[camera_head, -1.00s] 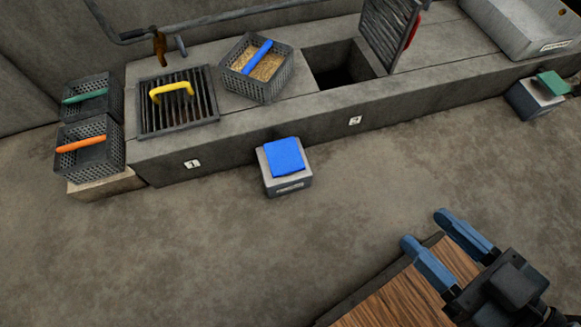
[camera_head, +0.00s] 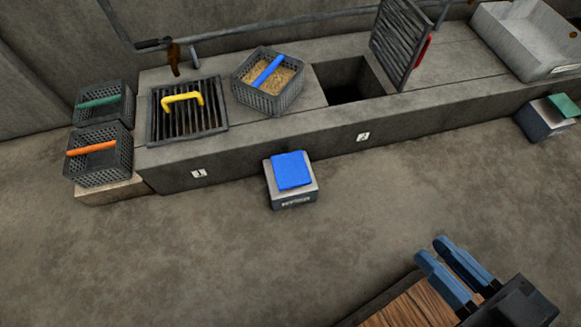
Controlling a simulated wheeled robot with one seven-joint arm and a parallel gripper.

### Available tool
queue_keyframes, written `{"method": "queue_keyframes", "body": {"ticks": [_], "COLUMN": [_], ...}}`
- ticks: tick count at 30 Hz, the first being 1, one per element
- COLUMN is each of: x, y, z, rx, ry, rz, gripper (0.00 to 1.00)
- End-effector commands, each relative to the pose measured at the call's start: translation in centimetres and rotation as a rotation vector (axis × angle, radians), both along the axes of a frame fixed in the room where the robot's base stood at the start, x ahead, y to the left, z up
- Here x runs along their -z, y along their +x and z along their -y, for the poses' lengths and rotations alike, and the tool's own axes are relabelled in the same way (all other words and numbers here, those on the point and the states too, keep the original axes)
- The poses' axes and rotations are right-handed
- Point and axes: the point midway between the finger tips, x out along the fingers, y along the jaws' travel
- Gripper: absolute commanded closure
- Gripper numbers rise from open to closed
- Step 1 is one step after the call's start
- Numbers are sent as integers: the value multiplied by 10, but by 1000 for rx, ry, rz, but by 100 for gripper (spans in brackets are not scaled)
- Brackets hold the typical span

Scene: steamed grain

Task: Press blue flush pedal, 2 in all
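The blue flush pedal (camera_head: 292,170) sits on top of a small grey box (camera_head: 292,198) with a label on its front. The box stands on the floor in front of the long concrete counter, between the number 1 and number 2 plates. My gripper (camera_head: 445,248) is at the lower right, well apart from the pedal. Its two blue fingers are spread with a gap between them, and nothing shows between them.
A green pedal (camera_head: 563,105) on a similar box stands at the right. The counter holds a yellow-handled grate (camera_head: 188,125), a blue-handled basket of grain (camera_head: 268,95) and an open pit (camera_head: 350,88) with a raised grate (camera_head: 400,40). Two baskets stand at left. Open floor lies before the blue pedal.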

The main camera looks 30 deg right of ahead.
Motion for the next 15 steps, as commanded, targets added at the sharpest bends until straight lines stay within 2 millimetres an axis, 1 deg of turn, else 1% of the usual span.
{"method": "queue_keyframes", "body": {"ticks": [1,6,7,15], "x": [0,0,0,0], "y": [0,0,0,0], "z": [0,0,0,0], "rx": [0,0,0,0], "ry": [0,0,0,0], "rz": [0,0,0,0], "gripper": [82,98,100,100]}}
